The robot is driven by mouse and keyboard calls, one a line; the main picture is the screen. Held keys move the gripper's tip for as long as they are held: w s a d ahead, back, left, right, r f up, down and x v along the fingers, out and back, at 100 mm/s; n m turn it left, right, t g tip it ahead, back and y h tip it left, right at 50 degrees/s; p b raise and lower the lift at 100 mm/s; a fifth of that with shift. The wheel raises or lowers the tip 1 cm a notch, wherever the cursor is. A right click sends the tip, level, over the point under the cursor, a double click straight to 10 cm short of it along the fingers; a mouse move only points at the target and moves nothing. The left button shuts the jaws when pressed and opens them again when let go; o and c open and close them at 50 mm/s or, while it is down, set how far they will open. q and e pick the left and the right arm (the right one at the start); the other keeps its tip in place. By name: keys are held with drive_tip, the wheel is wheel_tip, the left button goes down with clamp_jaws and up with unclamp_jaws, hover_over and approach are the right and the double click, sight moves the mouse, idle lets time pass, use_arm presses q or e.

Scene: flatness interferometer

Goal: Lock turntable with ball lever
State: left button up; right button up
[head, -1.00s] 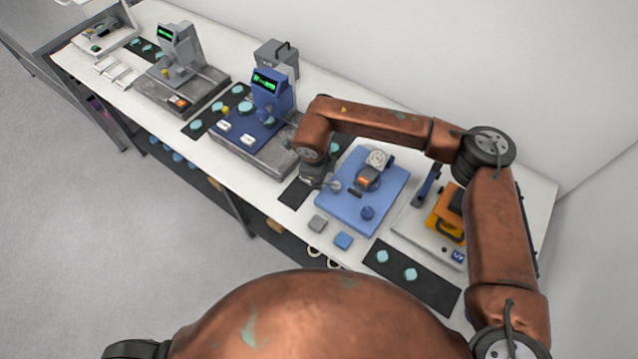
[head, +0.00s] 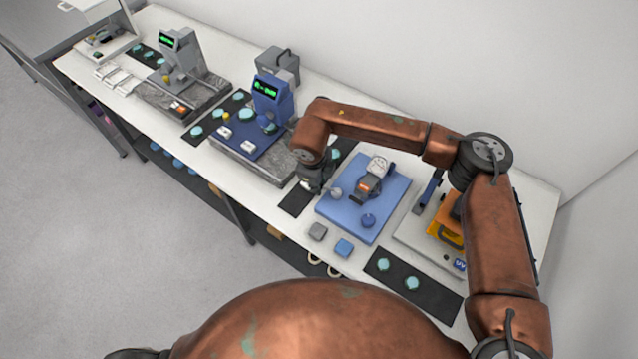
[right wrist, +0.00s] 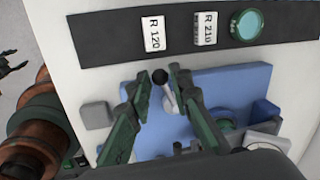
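A blue plate (head: 345,215) lies on the bench and also shows in the right wrist view (right wrist: 225,88). My right gripper (right wrist: 159,76) is open, fingers either side of the ball, with visible gaps. In the head view my right gripper (head: 312,187) hides the ball. What looks like my left gripper (right wrist: 20,58) has spread fingers.
A grey block (head: 318,231) and a blue block (head: 344,247) sit at the front. A blue instrument (head: 271,97) stands left, an orange device (head: 445,230) right.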

drive_tip(key=o, duration=0.3)
drive_tip(key=shift+r, duration=0.15)
drive_tip(key=r, duration=0.3)
drive_tip(key=s+r, duration=0.1)
drive_tip(key=r, duration=0.3)
drive_tip(key=s+r, duration=0.1)
drive_tip(key=r, duration=0.3)
drive_tip(key=shift+a+r, duration=0.2)
drive_tip(key=shift+a, duration=0.2)
drive_tip(key=shift+f, duration=0.1)
